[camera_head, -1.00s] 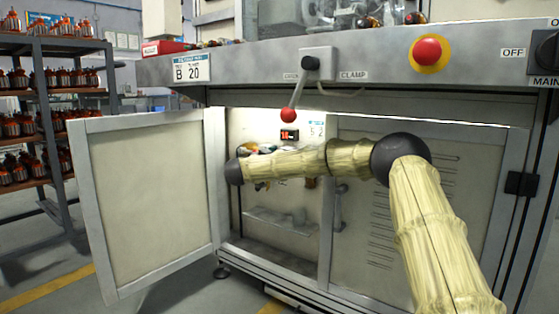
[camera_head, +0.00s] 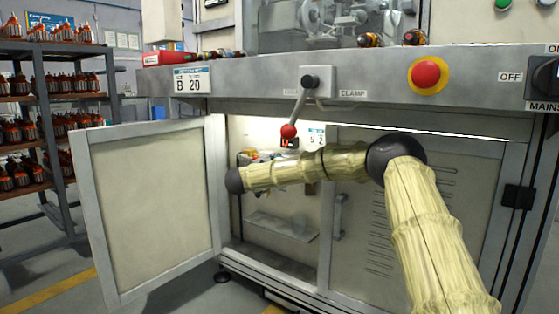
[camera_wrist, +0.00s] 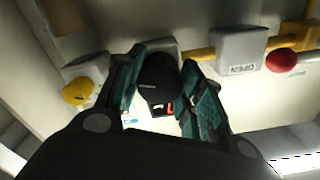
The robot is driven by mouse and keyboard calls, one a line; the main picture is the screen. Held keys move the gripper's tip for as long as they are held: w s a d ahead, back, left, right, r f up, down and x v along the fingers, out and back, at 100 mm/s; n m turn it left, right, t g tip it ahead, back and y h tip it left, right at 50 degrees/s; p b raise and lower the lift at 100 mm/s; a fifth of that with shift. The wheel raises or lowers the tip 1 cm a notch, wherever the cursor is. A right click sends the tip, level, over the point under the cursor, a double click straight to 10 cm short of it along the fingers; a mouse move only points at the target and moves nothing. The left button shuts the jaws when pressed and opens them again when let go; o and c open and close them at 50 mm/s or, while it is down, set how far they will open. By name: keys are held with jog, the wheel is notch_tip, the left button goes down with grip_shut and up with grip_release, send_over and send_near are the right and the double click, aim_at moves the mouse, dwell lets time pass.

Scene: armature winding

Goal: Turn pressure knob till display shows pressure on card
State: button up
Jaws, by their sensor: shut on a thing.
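The black pressure knob (camera_wrist: 158,78) sits between the two teal-padded fingers of my gripper (camera_wrist: 160,68) in the wrist view, and the fingers are shut on it. Just below it, the display shows small red digits (camera_wrist: 171,108), partly hidden and too small to read. In the head view the display (camera_head: 290,143) is inside the open cabinet, partly behind the red lever ball. My arm covers most of the gripper and the knob there.
The cabinet's left door (camera_head: 150,210) stands open. A lever with a red ball (camera_head: 289,131) hangs at the opening's top. In the wrist view, a yellow knob (camera_wrist: 77,92) and a grey block marked OPEN (camera_wrist: 240,50) flank the gripper. A red emergency button (camera_head: 426,73) is above right.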

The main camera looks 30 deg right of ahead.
jog(key=m+p, duration=0.4)
jog(key=p, duration=0.1)
jog(key=shift+r, duration=0.15)
jog(key=m+p, duration=0.1)
jog(key=m, duration=0.1)
jog(key=m+p, duration=0.1)
jog(key=m, duration=0.1)
jog(key=shift+f+m+p, duration=0.2)
jog(key=shift+m+p, duration=0.1)
jog(key=shift+p, duration=0.1)
jog(key=m, duration=0.4)
jog(key=shift+f+m+p, duration=0.15)
jog(key=shift+m+p, duration=0.15)
jog(key=shift+p, duration=0.1)
jog(key=m, duration=0.4)
jog(key=shift+s+f+m+b, duration=0.1)
jog(key=shift+m+b, duration=0.2)
jog(key=shift+m, duration=0.1)
jog(key=o, duration=1)
jog(key=shift+r, duration=0.2)
